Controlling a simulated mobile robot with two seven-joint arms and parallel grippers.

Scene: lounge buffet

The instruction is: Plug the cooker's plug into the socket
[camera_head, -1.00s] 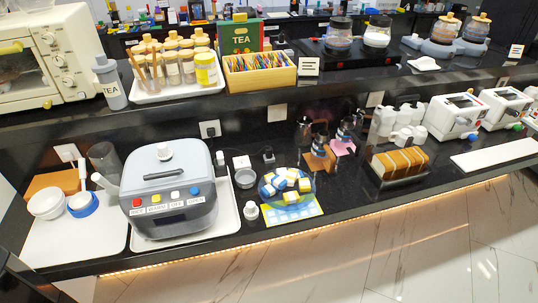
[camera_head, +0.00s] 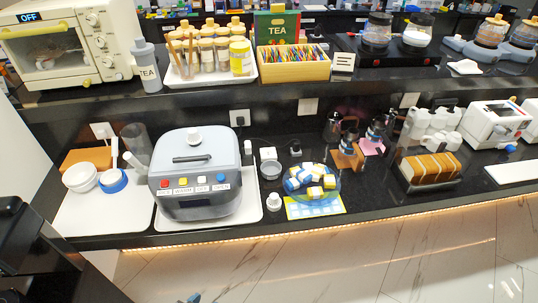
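The grey cooker (camera_head: 196,196) stands on a white tray, with red, yellow, white and blue buttons on its front. Behind it, a wall socket (camera_head: 240,112) has something dark at its face. A small dark piece that looks like a plug (camera_head: 295,149) is on the counter right of the cooker. A small white block (camera_head: 248,147) is nearer the cooker. I cannot tell which piece is the cooker's plug, and no cord can be traced. Dark parts of my arm show at the lower left, but no fingertips can be made out. My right gripper is not in view.
A grey cup (camera_head: 270,164), a small white bottle (camera_head: 273,203) and a glass bowl of blue and yellow cubes (camera_head: 312,182) are right of the cooker. White bowls (camera_head: 80,178) stand left. Other wall plates (camera_head: 308,106) are along the back. A shelf (camera_head: 290,88) overhangs the counter.

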